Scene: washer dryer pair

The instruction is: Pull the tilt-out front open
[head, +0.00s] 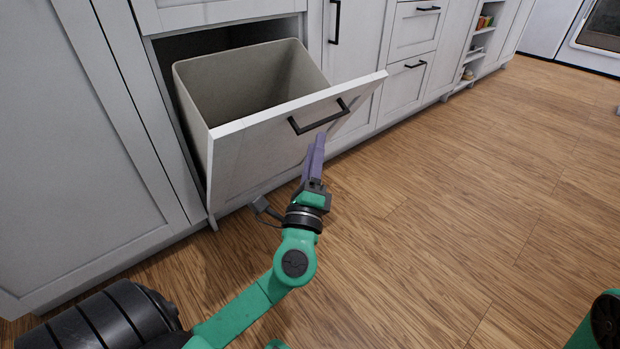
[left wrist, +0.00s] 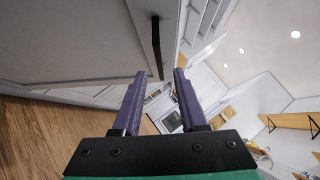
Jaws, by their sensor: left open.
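The white tilt-out front (head: 262,150) leans outward at the top from the cabinet, with a gap above and behind it. A beige bin (head: 250,85) stands behind it, tilted with it, and looks empty. Its black bar handle (head: 320,118) is near the top edge. My left gripper (head: 317,143), with purple fingers, is just below and in front of the handle. In the left wrist view its fingers (left wrist: 160,75) are apart with nothing between them, and the handle (left wrist: 156,46) lies just beyond the fingertips. My right gripper is out of view.
White cabinets flank the opening, with a tall door (head: 75,130) at left and drawers (head: 410,75) at right. Open shelves (head: 480,45) stand farther along. The wooden floor (head: 460,200) is clear in front and to the right.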

